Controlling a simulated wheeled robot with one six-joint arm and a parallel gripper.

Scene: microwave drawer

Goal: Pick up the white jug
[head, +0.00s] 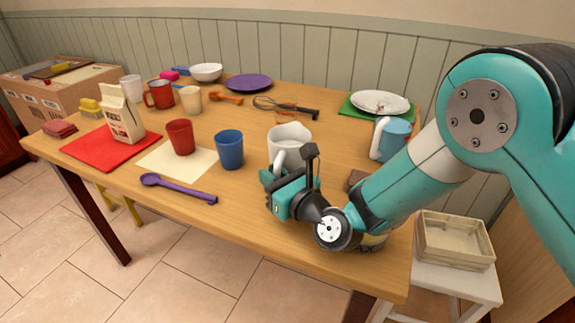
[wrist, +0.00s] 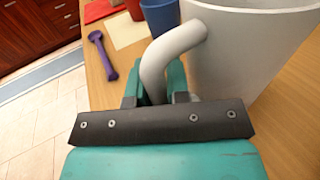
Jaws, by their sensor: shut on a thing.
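The white jug (head: 289,138) stands upright near the front of the wooden table, right of the blue cup. In the wrist view the jug (wrist: 245,50) fills the upper right, with its curved handle (wrist: 165,58) toward me. My gripper (head: 277,178) is at the jug's near side, shut on the handle. In the wrist view the fingers (wrist: 155,88) sit on either side of the handle's lower part. I cannot tell whether the jug's base touches the table, since my gripper hides it.
A blue cup (head: 229,149) and a red cup (head: 180,137) stand to the left. A purple spoon (head: 178,188) lies near the front edge. A blue jug (head: 392,138) stands to the right, beside my arm. A whisk (head: 285,107) lies behind.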

